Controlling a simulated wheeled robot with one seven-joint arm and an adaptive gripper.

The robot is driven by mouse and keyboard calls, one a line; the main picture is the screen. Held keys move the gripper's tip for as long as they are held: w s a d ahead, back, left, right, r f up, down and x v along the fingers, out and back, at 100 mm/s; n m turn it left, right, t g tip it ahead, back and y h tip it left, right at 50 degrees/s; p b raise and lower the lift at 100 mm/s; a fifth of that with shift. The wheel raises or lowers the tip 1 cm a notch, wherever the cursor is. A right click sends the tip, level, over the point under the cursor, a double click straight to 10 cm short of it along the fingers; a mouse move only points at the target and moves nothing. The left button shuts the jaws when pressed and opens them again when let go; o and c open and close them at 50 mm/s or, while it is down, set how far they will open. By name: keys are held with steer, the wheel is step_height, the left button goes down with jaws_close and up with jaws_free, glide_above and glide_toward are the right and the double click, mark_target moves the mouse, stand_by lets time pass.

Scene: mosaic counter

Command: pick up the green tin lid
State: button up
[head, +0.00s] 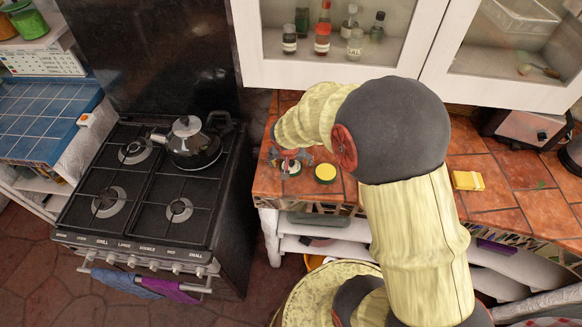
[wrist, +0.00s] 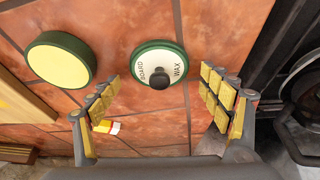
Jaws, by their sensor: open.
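The green tin lid (wrist: 143,57) is round, with a green rim, a white face reading "BOARD WAX" and a dark knob. It lies flat on the tiled counter, and it also shows in the head view (head: 291,170), partly covered by my gripper. An open tin with yellow contents (wrist: 60,61) and a green rim sits to its left in the wrist view, and to its right in the head view (head: 325,173). My gripper (wrist: 163,92) is open and empty, its padded fingers on either side of the lid's knob in the picture. I cannot tell its height above the lid.
A black stove (head: 140,190) with a kettle (head: 191,145) stands left of the counter. A yellow block (head: 467,181) lies on the counter (head: 500,205) to the right. White glass-front cabinets (head: 340,73) hang above. A small red, white and yellow thing (wrist: 107,127) shows by the left finger.

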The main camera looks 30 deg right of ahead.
steer(key=shift+w+f, duration=0.1)
steer(key=shift+c, duration=1.3)
steer(key=c, duration=0.7)
steer(key=shift+c, duration=0.2)
